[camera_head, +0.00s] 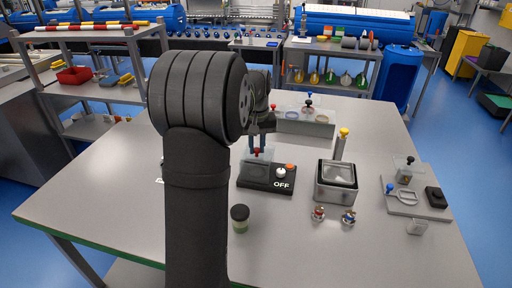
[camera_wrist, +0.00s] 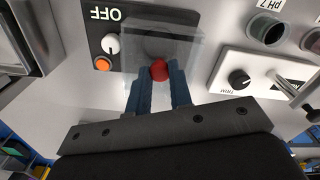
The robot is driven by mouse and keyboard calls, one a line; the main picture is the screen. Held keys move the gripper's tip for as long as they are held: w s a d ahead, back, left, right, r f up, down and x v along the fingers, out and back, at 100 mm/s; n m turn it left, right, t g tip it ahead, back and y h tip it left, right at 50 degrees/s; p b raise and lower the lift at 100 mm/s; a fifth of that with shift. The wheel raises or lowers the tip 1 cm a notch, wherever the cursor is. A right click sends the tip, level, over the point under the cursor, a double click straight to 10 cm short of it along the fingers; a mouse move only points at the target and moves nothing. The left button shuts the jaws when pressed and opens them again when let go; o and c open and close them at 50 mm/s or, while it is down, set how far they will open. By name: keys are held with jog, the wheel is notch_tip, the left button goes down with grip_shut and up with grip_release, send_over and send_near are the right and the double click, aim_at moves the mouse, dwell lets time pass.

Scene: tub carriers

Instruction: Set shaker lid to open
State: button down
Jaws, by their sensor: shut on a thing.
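A black device (camera_head: 262,181) marked OFF, with a white knob (camera_head: 281,172) and an orange-red button (camera_head: 290,166), sits on the table; it also shows in the wrist view (camera_wrist: 92,18). A clear lid (camera_head: 265,153) stands at its back left; in the wrist view the lid (camera_wrist: 165,38) looks like a see-through box with a red knob (camera_wrist: 159,69). My gripper (camera_wrist: 159,84) has its blue fingers shut on this red knob. In the head view my gripper (camera_head: 256,146) is partly hidden by my arm. The lid's exact tilt is hard to tell.
A metal box (camera_head: 336,184) with a yellow-topped post stands right of the device. Two small valve-like pieces (camera_head: 333,214) lie before it. A dark-capped jar (camera_head: 239,217) stands in front. A white tray (camera_head: 303,124) is behind, a grey board (camera_head: 418,203) at right.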

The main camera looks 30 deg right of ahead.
jog(key=w+d, duration=0.6)
jog(key=shift+w+d, duration=0.3)
jog(key=shift+d, duration=0.05)
jog(key=shift+r, duration=0.15)
jog(key=c, duration=1.3)
grip_release()
jog(key=shift+w, duration=0.1)
notch_tip(320, 180, up, 17)
jog(key=shift+r, duration=0.1)
notch_tip(320, 180, down, 18)
jog(key=shift+r, duration=0.25)
